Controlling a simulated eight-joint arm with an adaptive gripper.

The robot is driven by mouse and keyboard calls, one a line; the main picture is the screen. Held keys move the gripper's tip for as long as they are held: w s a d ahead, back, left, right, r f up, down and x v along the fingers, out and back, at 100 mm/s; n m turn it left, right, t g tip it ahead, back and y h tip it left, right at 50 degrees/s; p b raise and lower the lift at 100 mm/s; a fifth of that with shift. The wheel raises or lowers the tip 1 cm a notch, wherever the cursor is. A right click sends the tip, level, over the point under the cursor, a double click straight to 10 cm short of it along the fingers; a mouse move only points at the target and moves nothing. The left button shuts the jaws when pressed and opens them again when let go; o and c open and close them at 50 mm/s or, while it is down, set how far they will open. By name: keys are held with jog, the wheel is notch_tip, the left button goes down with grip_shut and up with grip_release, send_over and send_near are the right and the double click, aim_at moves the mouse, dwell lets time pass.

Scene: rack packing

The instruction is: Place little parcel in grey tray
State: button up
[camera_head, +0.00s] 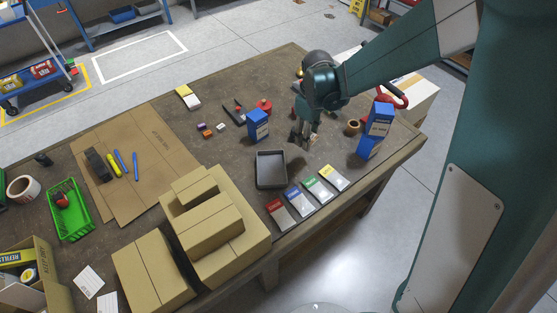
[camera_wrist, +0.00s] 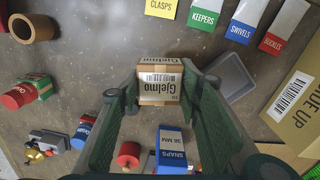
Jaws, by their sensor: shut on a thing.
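The little parcel, a small brown box with a white "Gjelmo" label, shows between the green fingers in the wrist view (camera_wrist: 158,82). My gripper (camera_wrist: 158,92) is shut on its two sides. In the head view my gripper (camera_head: 304,138) points down above the table, right of the grey tray (camera_head: 271,186) and slightly behind it. The parcel is mostly hidden by the fingers there. The tray is a dark grey open box and looks empty. In the wrist view part of the tray (camera_wrist: 243,93) shows right of the parcel, partly hidden by a finger.
A blue box (camera_head: 258,125) stands behind the tray, and a taller blue box (camera_head: 377,128) stands right of my gripper. Several labelled packets (camera_head: 300,202) lie in front of the tray. Stacked cartons (camera_head: 212,228) stand at its left.

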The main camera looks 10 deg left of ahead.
jog(key=s+a+n, duration=0.6)
jog(key=s+a, duration=0.1)
jog(key=a, duration=0.5)
jog(key=shift+s+a+r, duration=0.2)
jog(key=shift+s+r, duration=0.15)
jog(key=shift+f, duration=0.15)
send_over(272, 170)
jog(key=shift+a+f, duration=0.1)
jog(key=shift+f, duration=2.9)
jog(key=shift+f+b, duration=0.6)
jog(key=shift+f, duration=1.25)
jog(key=shift+f, duration=0.2)
jog(key=o, duration=0.9)
jog(key=shift+r, duration=0.2)
